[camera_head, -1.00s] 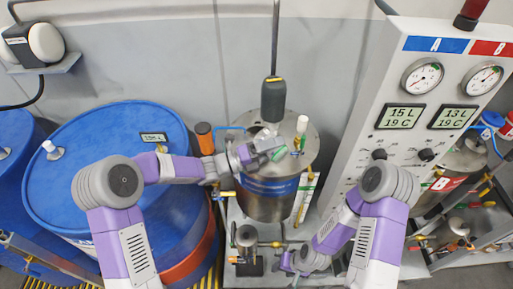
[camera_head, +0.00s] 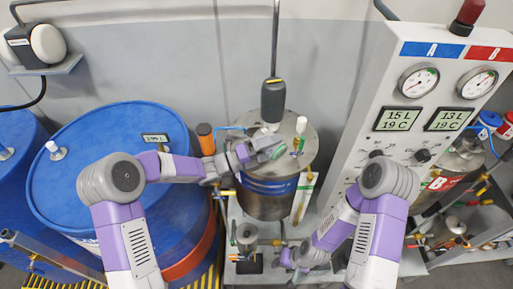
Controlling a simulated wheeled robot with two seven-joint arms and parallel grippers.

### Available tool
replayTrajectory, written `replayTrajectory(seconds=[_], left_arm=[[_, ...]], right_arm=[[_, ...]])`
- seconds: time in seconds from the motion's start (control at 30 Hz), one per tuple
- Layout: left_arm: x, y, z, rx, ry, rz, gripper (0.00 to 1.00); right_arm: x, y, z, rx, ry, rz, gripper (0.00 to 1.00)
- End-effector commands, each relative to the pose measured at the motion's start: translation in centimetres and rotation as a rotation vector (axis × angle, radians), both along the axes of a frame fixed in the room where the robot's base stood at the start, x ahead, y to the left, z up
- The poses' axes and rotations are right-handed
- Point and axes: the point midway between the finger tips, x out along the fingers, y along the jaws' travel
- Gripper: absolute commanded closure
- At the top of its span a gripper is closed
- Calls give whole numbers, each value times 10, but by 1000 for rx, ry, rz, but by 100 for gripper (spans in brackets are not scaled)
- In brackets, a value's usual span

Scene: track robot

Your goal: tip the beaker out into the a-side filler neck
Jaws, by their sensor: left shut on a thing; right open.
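My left gripper (camera_head: 252,150) is shut on a small greenish clear beaker (camera_head: 266,143), just above the lid of the steel A-side tank (camera_head: 264,205) with the blue band. The beaker looks tilted to the right; its contents are too small to make out. The A-side filler neck cannot be told apart clearly; the beaker and gripper cover part of the lid. A white-topped fitting (camera_head: 301,125) with green and yellow parts stands on the lid right of the beaker. My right gripper (camera_head: 287,260) is open and low, in front of the tank near the pipework.
A dark grey cylinder (camera_head: 273,100) on a rod stands behind the beaker. A large blue drum (camera_head: 105,125) is at left, with an orange-topped post (camera_head: 205,138) by the tank. The gauge panel (camera_head: 408,95) rises at right, the B-side tank (camera_head: 458,165) beyond it.

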Motion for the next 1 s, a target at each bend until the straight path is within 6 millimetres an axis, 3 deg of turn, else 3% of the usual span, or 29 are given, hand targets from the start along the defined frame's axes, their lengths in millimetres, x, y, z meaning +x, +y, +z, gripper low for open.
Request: replayTrajectory(seconds=[1.0], left_arm=[[3,3,11,-83,92,0,63]], right_arm=[[0,0,24,0,0,0,52]])
